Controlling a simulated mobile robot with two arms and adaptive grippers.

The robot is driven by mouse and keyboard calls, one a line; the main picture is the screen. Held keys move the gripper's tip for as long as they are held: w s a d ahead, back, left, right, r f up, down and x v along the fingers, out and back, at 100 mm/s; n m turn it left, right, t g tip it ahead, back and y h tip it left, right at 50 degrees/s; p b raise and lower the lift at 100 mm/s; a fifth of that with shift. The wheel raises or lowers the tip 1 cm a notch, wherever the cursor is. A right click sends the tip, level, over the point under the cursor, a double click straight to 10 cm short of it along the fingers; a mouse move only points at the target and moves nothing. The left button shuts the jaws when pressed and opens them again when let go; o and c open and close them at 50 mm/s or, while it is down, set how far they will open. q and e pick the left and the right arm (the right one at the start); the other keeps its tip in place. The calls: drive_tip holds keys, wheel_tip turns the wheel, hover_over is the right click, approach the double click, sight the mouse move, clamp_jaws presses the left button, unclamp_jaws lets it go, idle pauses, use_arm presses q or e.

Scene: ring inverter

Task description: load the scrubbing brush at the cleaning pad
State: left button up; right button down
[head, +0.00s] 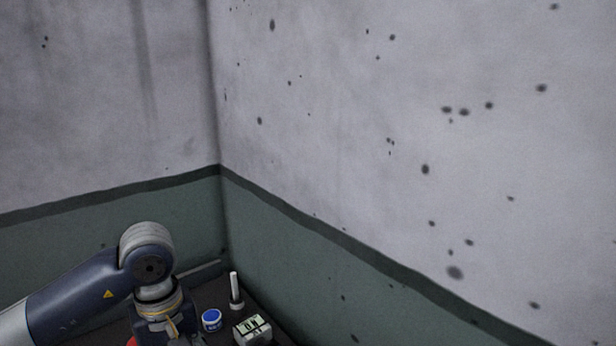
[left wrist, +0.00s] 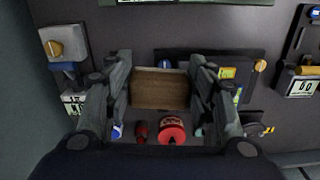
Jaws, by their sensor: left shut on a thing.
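My left gripper (left wrist: 161,95) is shut on a brown wooden block, which looks like the back of the scrubbing brush (left wrist: 159,89). The block lies crosswise between the two dark fingers in the left wrist view. Its underside and any bristles are hidden. In the head view only my left arm and wrist show at the lower left; the fingers are below the picture edge. I cannot pick out the cleaning pad for certain in either view. My right gripper is not in view.
A red round item (left wrist: 172,131) lies below the block in the left wrist view. A grey box with an orange knob (left wrist: 56,48) is at the left. In the head view a blue-topped jar (head: 211,319), a white post (head: 236,291) and a labelled box (head: 252,331) stand near the wall corner.

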use_arm(q)
drive_tip(key=s+d+m, duration=0.2)
drive_tip(key=s+m, duration=0.2)
drive_tip(key=m, duration=0.3)
drive_tip(key=w+a+f+n+b, duration=0.1)
drive_tip(key=w+a+f+n, duration=0.35)
drive_tip(key=w+a, duration=0.7)
drive_tip(key=w+a+f+n+b, duration=0.1)
drive_tip(key=w+a+f+n, duration=0.15)
drive_tip(key=a, duration=0.65)
drive_tip(key=w+a+f+n+b, duration=0.1)
drive_tip(key=w+a+f+n, duration=0.2)
drive_tip(key=a, duration=0.7)
drive_tip(key=f+b, duration=0.1)
drive_tip(key=f, duration=0.1)
drive_tip(key=s+f+b, duration=0.1)
drive_tip(key=f, duration=0.1)
drive_tip(key=f+b, duration=0.1)
drive_tip(key=f, duration=0.1)
drive_tip(key=shift+s+d+b, duration=0.15)
drive_tip(key=shift+d+b, duration=0.15)
drive_tip(key=shift+b, duration=0.05)
drive_tip(key=shift+f, duration=0.15)
drive_tip(key=shift+f+b, duration=0.3)
drive_tip(key=shift+f, duration=0.25)
wheel_tip(320, 180, up, 7)
drive_tip(key=p, duration=0.5)
idle(0.4)
idle(0.6)
